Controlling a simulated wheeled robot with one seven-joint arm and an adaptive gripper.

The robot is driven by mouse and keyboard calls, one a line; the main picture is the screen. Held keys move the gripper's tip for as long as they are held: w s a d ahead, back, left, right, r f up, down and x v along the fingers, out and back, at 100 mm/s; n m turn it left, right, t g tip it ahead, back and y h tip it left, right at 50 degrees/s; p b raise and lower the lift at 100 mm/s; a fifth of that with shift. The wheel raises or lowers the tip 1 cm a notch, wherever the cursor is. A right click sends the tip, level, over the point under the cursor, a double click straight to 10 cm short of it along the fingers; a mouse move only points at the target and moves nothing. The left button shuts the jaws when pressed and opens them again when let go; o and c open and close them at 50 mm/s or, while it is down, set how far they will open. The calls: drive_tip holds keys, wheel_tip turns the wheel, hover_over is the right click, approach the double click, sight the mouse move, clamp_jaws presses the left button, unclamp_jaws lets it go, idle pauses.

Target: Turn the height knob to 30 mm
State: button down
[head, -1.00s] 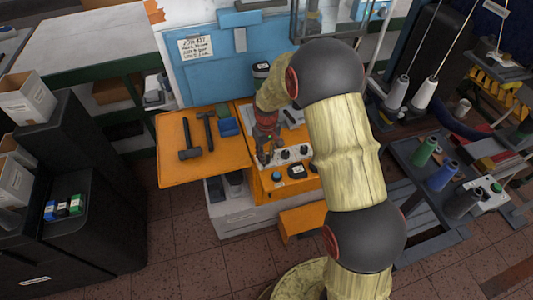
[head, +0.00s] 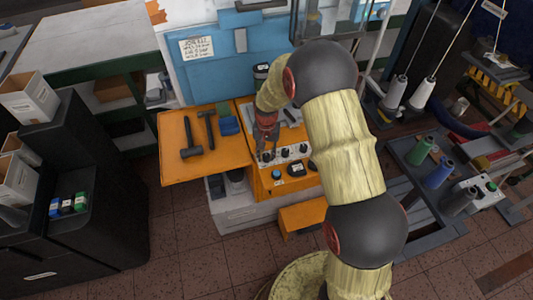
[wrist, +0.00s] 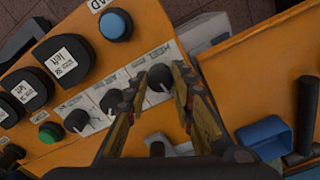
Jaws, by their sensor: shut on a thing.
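The orange machine's white control panel carries a row of black knobs, with small labels too blurred to read. My gripper (wrist: 160,82) is shut on the end black knob (wrist: 159,76), one finger on each side of it, in the wrist view. The knob's pointer and scale are too small and covered to read a value. Beside it in the row are a second knob (wrist: 112,101) and a third knob (wrist: 76,121). In the head view my gripper (head: 265,155) is at the left end of the panel, and its knob is hidden there.
A blue button (wrist: 115,25), a green button (wrist: 50,133) and black dials (wrist: 66,58) lie near the knobs. A thread rack (head: 440,165) stands at the right.

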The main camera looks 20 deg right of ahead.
sight(266, 156)
drive_tip(key=shift+w+m, duration=0.1)
drive_tip(key=shift+m, duration=0.2)
idle(0.4)
drive_tip(key=c, duration=1.6)
unclamp_jaws()
drive_tip(key=shift+c, duration=0.2)
drive_tip(key=shift+o, duration=0.7)
drive_tip(key=shift+r, duration=0.1)
wheel_tip(266, 156, up, 12)
